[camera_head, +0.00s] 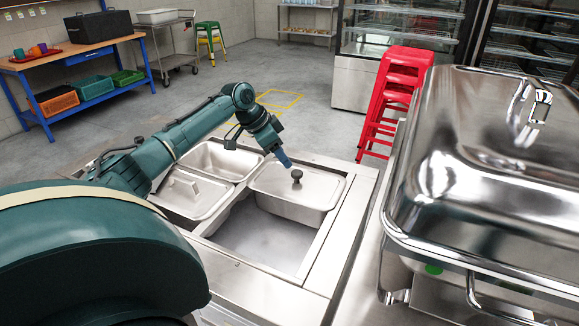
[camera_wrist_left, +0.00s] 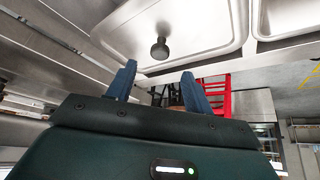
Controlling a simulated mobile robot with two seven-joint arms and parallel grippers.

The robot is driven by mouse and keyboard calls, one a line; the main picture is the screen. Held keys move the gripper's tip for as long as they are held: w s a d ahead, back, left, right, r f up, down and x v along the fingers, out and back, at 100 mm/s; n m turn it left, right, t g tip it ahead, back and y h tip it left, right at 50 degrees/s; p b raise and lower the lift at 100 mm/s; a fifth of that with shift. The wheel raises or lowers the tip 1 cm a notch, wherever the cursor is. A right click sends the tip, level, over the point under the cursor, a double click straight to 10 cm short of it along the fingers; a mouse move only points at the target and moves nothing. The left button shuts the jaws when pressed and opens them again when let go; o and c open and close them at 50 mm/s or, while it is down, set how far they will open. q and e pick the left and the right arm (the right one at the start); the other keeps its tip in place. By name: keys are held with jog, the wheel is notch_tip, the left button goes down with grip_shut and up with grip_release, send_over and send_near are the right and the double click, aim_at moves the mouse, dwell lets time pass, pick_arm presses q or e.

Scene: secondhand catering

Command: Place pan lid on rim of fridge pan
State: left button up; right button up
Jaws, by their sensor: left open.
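A flat steel pan lid (camera_head: 275,184) with a black knob (camera_head: 297,174) lies over the back-right steel pan (camera_head: 292,212) in the counter. From here the lid looks level on the pan's rim, though the exact seating along its far edge cannot be told. My left gripper (camera_head: 284,160) is just behind and left of the knob, its blue fingers pointing down toward the lid. In the left wrist view my left gripper (camera_wrist_left: 157,78) is open and empty, and the knob (camera_wrist_left: 160,48) stands beyond the fingertips, apart from them. My right gripper is not in view.
An empty well (camera_head: 262,240) is in front. A large chafing dish (camera_head: 480,170) stands close on the right. Red stools (camera_head: 398,85) stand behind.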

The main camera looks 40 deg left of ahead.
pick_arm(q)
jog(key=v, duration=0.4)
jog(key=shift+r, duration=0.2)
dwell(0.4)
